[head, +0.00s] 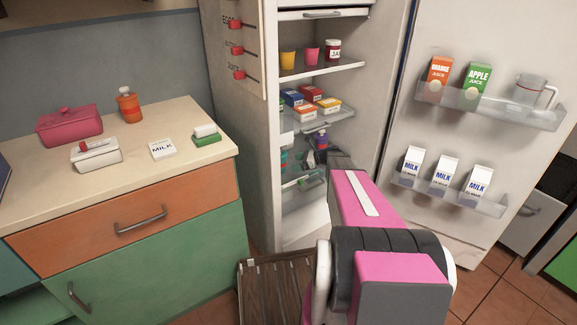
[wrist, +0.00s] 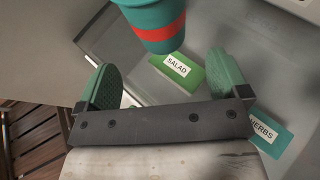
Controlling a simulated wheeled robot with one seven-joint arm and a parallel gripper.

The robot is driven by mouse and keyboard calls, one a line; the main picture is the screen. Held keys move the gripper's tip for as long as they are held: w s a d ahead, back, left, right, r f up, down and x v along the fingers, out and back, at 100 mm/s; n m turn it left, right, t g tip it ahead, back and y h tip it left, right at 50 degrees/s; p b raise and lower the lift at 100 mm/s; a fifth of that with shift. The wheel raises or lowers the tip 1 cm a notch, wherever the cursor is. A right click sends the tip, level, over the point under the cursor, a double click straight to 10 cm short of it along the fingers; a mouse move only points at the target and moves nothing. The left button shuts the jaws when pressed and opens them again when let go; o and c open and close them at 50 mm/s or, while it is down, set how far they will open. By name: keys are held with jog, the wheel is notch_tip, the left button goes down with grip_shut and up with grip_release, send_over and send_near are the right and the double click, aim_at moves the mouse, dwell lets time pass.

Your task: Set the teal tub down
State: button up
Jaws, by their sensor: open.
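The teal tub (wrist: 155,22) has a red band and is cut off by the top edge of the wrist view. It stands beyond the fingertips and apart from both pads. In the head view the tub (head: 284,161) is small, at the left of the fridge's lower interior. My gripper (wrist: 161,64) is open and empty, its green-padded fingers spread to either side below the tub. In the head view my gripper (head: 302,183) is low inside the fridge, partly hidden by my pink arm. The tub's top is out of the wrist view.
A green SALAD label (wrist: 178,72) and a teal HERBS label (wrist: 270,134) lie on the grey shelf. The shelf above holds several boxes (head: 303,109). The open fridge door (head: 440,55) is at right.

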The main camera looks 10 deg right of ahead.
jog(key=shift+v, duration=2.05)
